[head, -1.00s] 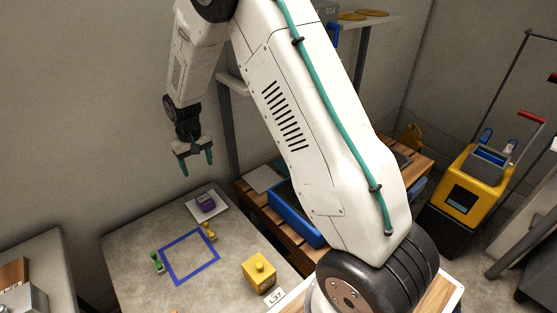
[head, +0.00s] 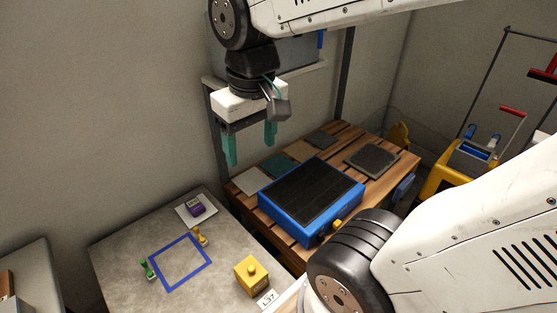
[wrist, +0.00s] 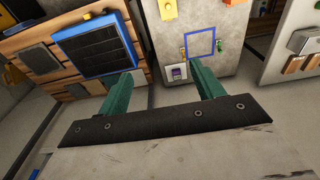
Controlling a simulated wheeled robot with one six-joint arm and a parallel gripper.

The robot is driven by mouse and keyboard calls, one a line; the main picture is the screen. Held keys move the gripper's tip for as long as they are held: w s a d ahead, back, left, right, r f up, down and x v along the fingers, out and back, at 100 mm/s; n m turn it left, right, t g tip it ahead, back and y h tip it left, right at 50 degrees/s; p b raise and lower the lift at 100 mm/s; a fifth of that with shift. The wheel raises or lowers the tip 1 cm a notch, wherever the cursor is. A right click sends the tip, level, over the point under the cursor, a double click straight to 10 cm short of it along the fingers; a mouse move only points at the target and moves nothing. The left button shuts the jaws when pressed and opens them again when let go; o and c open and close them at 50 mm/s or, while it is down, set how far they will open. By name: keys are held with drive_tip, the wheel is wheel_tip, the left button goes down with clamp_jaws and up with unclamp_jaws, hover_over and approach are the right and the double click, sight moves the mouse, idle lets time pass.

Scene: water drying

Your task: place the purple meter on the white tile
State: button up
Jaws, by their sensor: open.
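The purple meter (head: 195,209) sits on the white tile (head: 209,220) at the back corner of the grey table in the head view. The meter also shows in the wrist view (wrist: 177,72), small and between my fingers' lines of sight. My gripper (head: 250,150) is open and empty, with its two green fingers pointing down. It is raised well above the table, to the upper right of the meter and apart from it. The fingers (wrist: 160,90) are spread wide in the wrist view.
A blue outlined square (head: 180,262) lies on the table (head: 120,250), with a green and a yellow piece beside it. A yellow block (head: 251,275) stands near the front right. A blue box with a black top (head: 312,195) rests on the wooden bench to the right.

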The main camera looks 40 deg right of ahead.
drive_tip(key=s, duration=0.7)
drive_tip(key=shift+f, duration=0.25)
drive_tip(key=shift+w, duration=0.1)
drive_tip(key=shift+c, duration=0.4)
